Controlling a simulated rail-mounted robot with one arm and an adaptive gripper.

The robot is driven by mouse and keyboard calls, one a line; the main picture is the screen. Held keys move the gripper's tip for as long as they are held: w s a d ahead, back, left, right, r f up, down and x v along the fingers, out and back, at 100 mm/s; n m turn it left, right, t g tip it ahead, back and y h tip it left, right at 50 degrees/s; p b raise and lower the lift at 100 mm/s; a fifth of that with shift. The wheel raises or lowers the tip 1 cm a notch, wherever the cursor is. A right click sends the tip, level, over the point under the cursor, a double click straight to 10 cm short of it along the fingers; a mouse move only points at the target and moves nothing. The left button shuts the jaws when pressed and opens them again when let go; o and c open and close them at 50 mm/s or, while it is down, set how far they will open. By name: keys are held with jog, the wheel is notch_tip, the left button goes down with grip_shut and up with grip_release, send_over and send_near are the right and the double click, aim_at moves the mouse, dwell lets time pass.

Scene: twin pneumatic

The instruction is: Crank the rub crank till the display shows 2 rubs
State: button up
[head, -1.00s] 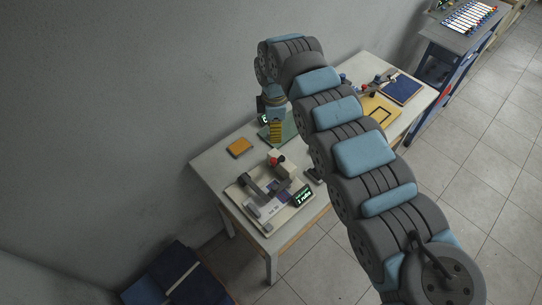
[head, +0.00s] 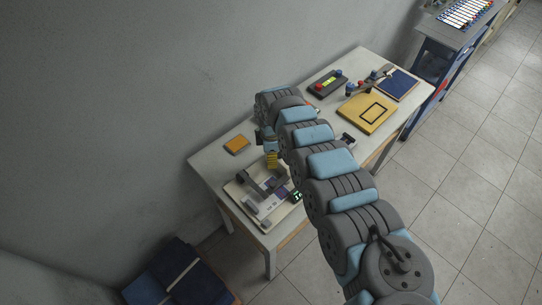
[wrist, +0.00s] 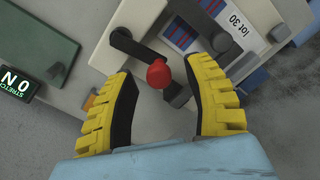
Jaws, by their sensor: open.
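The rub device (head: 232,192) is a pale base with grey parts on the near left of the table. In the wrist view, its rub crank (wrist: 135,45) is a dark arm ending in a red knob (wrist: 158,74). My gripper (wrist: 160,68) is open, with its yellow, black-padded fingers on either side of the red knob. I see gaps between knob and fingers; the height over it is hard to tell. In the head view my gripper (head: 272,160) is over the device's back and hides the knob. The display (head: 297,196) is mostly behind my arm; its count is unreadable.
An orange pad (head: 237,145) lies at the table's back left. A green plate (wrist: 40,40) and a small dark display (wrist: 14,84) are beside the device. A yellow board (head: 365,115), a dark button box (head: 327,84) and a blue board (head: 398,86) occupy the right.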

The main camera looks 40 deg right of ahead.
jog(key=shift+f, duration=0.25)
grip_shut()
jog(key=shift+w+d+m, duration=0.1)
jog(key=shift+w+m, duration=0.4)
jog(key=shift+m, duration=0.75)
jog(key=shift+w+d+m, duration=0.15)
jog(key=shift+w+m, duration=0.4)
jog(key=shift+m, duration=0.75)
jog(key=shift+w+d+m, duration=0.1)
jog(key=shift+w+m, duration=0.4)
jog(key=shift+m, duration=0.75)
